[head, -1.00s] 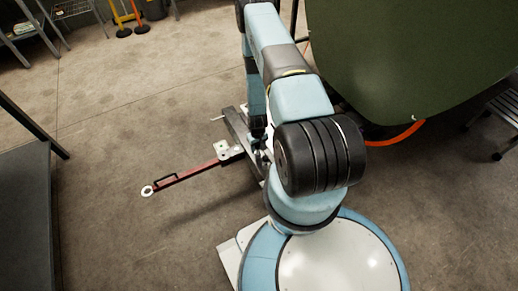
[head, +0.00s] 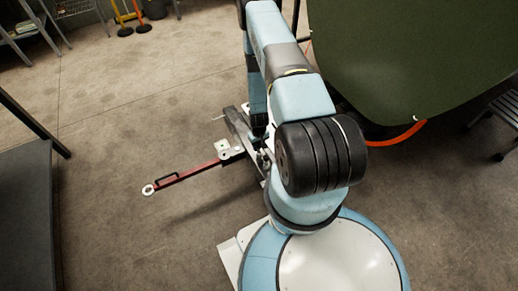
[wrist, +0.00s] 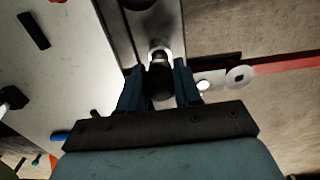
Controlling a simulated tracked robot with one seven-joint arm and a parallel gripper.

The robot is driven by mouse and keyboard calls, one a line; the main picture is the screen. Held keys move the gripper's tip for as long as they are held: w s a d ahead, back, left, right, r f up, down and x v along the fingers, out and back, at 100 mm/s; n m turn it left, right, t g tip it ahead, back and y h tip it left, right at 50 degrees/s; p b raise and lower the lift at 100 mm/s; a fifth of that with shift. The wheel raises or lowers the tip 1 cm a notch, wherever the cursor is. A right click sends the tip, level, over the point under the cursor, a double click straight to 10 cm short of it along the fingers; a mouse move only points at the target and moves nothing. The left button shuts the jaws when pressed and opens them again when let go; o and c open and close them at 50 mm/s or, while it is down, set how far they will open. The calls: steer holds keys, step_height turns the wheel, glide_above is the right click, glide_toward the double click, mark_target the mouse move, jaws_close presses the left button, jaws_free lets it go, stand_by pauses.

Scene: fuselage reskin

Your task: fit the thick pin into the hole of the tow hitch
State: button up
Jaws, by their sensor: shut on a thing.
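My gripper (wrist: 160,88) is shut on the thick pin (wrist: 158,78), a dark round piece between its two blue fingers. The pin's far end lies against a bright ring on the grey metal bar of the tow hitch (wrist: 143,28). I cannot tell whether the tip is inside the hole or just over it. In the head view the hitch (head: 236,122) is a grey beam on the floor, in front of my arm. My gripper (head: 258,138) is largely hidden there, and the pin cannot be made out.
A red tow bar (head: 185,174) with a white ring end runs left from the hitch. A pale plate with a hole (head: 222,146) sits beside it. A green panel (head: 410,60) and orange hose (head: 398,138) are at right. A dark bench (head: 25,215) stands at left, with open floor between.

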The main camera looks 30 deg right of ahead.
steer(key=shift+r, duration=2.65)
steer(key=shift+r, duration=1.4)
